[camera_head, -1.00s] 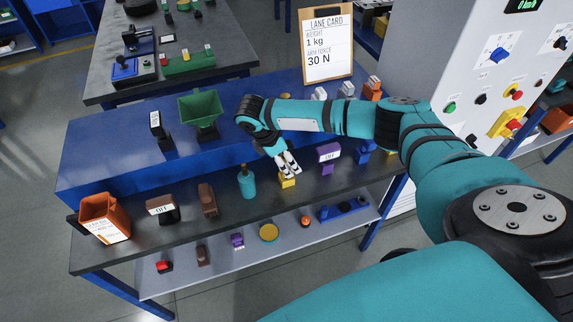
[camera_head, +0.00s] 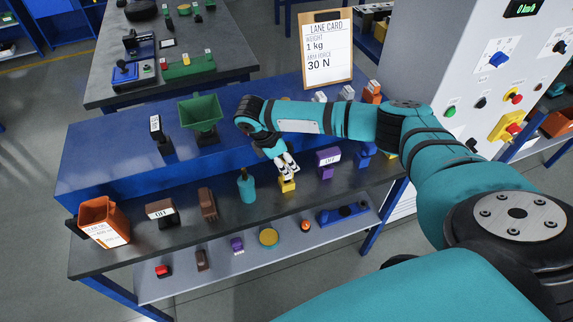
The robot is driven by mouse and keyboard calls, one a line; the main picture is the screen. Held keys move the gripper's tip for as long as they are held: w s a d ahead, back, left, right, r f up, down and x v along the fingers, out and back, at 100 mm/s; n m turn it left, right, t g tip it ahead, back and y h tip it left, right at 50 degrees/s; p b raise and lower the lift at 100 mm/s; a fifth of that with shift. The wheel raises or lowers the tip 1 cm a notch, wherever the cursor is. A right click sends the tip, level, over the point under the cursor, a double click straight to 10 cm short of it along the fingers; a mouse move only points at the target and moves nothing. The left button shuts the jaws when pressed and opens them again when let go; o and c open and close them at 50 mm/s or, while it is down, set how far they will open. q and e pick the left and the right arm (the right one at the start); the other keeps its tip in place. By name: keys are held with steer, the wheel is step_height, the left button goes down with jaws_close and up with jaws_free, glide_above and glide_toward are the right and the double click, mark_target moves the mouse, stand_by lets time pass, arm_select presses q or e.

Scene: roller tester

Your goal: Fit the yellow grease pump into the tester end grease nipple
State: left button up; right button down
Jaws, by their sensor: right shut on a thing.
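A small yellow block-like thing (camera_head: 287,185), which looks like the yellow grease pump, stands on the dark bench top near its front edge. My right gripper (camera_head: 286,174) reaches down over it from above, with its fingers shut on its top. The pump still appears to rest on the bench. The tester end grease nipple cannot be made out in this view. My left gripper is not in view.
A teal bottle (camera_head: 247,186) stands left of the pump and a purple block (camera_head: 326,163) stands right of it. A green hopper (camera_head: 200,112) and a lane card (camera_head: 327,48) are behind. An orange bin (camera_head: 103,222) stands at the bench's left end.

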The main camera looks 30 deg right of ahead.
step_height(320, 180, up, 2)
steer(key=shift+r+b, duration=0.15)
steer(key=shift+b, duration=0.2)
steer(key=s+a+r, duration=0.1)
steer(key=s+a, duration=0.3)
steer(key=a, duration=0.2)
steer(key=s+a+b, duration=0.1)
steer(key=s+a, duration=0.3)
steer(key=a, duration=0.3)
steer(key=shift+s+a+r, duration=0.3)
steer(key=shift+r, duration=0.1)
steer(key=c, duration=1.5)
jaws_free()
jaws_close()
